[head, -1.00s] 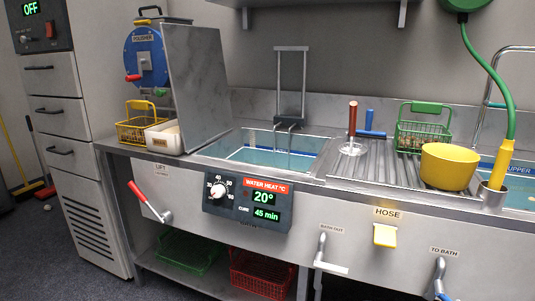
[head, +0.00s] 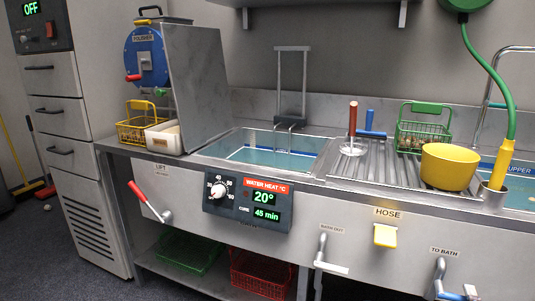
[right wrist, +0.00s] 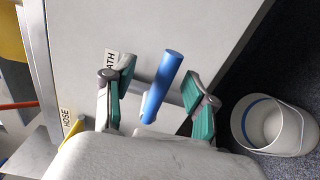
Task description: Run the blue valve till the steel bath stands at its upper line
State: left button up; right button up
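The steel bath (head: 318,166) holds clear bluish water, with a blue line along its inner wall near the surface. I cannot tell exactly how the surface sits against it. No stream shows below the spouts (head: 286,127) at its back. The blue valve (head: 449,296) is a lever under the TO BATH label, at the lower edge of the head view. In the right wrist view its blue handle (right wrist: 162,86) stands between the spread teal pads of my right gripper (right wrist: 158,82), with gaps on both sides. My left gripper is in neither view.
A white bucket (right wrist: 244,128) stands on the floor beside the counter. A yellow bowl (head: 448,167) and green basket (head: 425,129) stand on the drainer.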

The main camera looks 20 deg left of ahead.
jog(key=shift+s+f, duration=0.1)
dwell(0.4)
pick_arm(q)
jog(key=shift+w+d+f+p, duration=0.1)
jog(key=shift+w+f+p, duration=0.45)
jog(key=shift+p, duration=0.5)
pick_arm(e)
jog(key=s, duration=0.9)
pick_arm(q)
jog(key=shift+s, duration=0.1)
